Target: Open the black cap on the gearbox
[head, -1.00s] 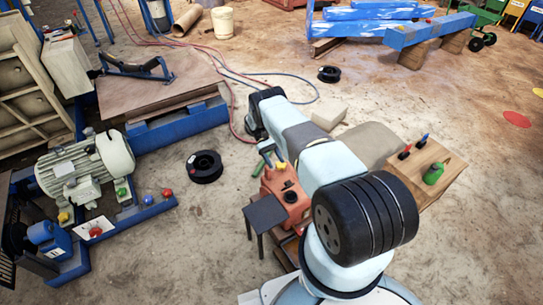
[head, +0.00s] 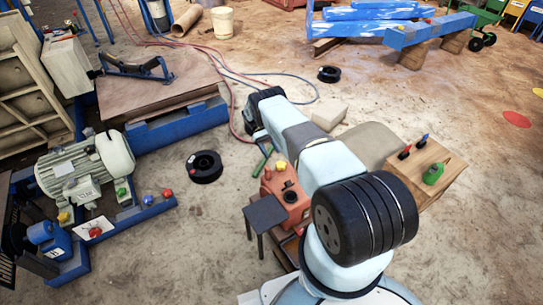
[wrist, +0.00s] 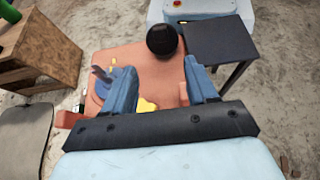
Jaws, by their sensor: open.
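The gearbox (head: 289,208) is an orange-red box just left of my arm in the head view. Its top (wrist: 140,62) fills the middle of the wrist view. The round black cap (wrist: 162,40) stands on it near the far edge, and it also shows as a dark round shape in the head view (head: 290,197). A yellow part (head: 281,165) is on the gearbox's far side. My gripper (wrist: 160,68) is open and empty, its two blue fingers apart over the gearbox top. The cap is beyond the fingertips, not between them. In the head view my arm mostly hides the gripper.
A small dark stool (head: 265,213) stands beside the gearbox. A wooden cabinet (head: 425,168) with red, blue and green tools is to the right. A green rod (head: 263,160) shows behind the gearbox. A black spool (head: 204,166) lies on open floor to the left.

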